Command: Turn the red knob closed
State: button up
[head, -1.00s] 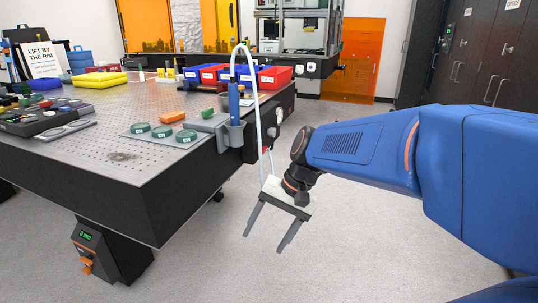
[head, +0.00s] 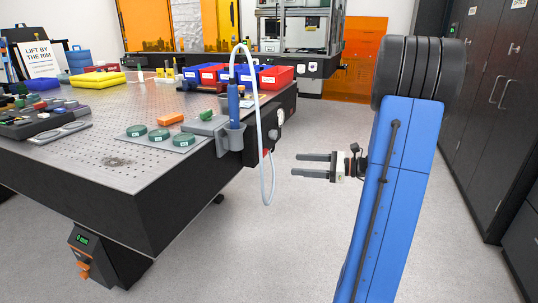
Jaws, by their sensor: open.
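My gripper (head: 294,164) is open and empty in the head view. Its two dark fingers point left toward the table's right side, in the air above the floor and apart from the table. A small reddish part (head: 268,152), which may be the red knob, shows low on the table's right side, left of the fingertips. It is partly hidden by the pale hose (head: 262,120) and too small for me to tell how it is turned. A round white gauge (head: 280,116) sits on the same side, farther back.
The perforated table (head: 140,110) carries green discs (head: 160,134), an orange block (head: 169,119) and red and blue bins (head: 277,77). The hose loops out beyond the table's right edge, near the gripper. Dark cabinets (head: 495,110) stand at right. The floor between is clear.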

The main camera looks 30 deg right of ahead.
jog(key=m+t, duration=0.2)
send_near(266, 153)
jog(key=shift+h, duration=0.4)
jog(key=x, duration=0.9)
jog(key=shift+r, duration=0.2)
jog(key=c, duration=1.1)
